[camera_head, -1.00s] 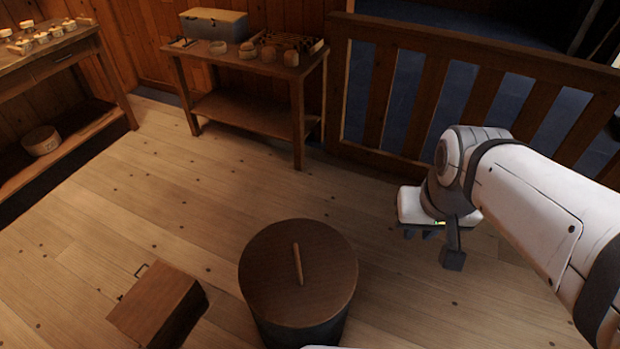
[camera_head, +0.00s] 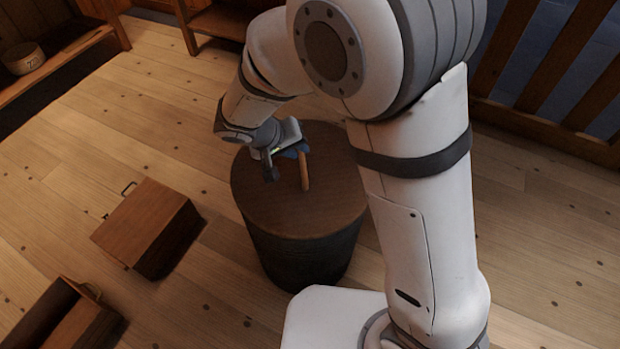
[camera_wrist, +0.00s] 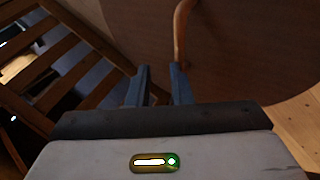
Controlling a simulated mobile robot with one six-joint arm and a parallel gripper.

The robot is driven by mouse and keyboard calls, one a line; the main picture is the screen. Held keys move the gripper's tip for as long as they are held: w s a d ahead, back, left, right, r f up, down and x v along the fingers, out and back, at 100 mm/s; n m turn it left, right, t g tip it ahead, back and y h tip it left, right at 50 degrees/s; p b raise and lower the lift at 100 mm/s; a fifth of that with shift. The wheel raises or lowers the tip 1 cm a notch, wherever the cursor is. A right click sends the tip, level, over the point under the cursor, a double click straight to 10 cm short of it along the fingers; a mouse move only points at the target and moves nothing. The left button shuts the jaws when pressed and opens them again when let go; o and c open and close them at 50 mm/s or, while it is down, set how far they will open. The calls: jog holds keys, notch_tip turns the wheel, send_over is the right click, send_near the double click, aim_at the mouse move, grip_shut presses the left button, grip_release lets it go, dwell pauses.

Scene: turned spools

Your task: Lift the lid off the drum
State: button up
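The drum (camera_head: 305,262) is a dark round tub standing on the floor in the head view. Its round brown lid (camera_head: 285,212) lies on top, with a light wooden bar handle (camera_head: 305,173) across the middle. My gripper (camera_head: 286,164) is over the lid, just left of the handle. In the wrist view, my gripper (camera_wrist: 161,70) has its two blue-grey fingers apart, with nothing seen between them. The handle (camera_wrist: 181,32) is just beyond the right fingertip, and the lid (camera_wrist: 245,45) fills the upper right. Whether finger and handle touch cannot be told.
A brown wooden box (camera_head: 145,225) with a small handle stands left of the drum. Another wooden box (camera_head: 65,322) is at the lower left. A wooden railing (camera_head: 545,130) runs along the right.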

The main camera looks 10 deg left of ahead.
aim_at(301, 161)
jog(key=a+f, duration=0.1)
jog(key=f, duration=0.2)
jog(key=shift+w+a+b, duration=0.1)
jog(key=shift+a+b, duration=0.2)
jog(key=shift+a, duration=0.1)
jog(key=b+x, duration=0.2)
jog(key=x, duration=0.5)
grip_shut()
dwell(0.9)
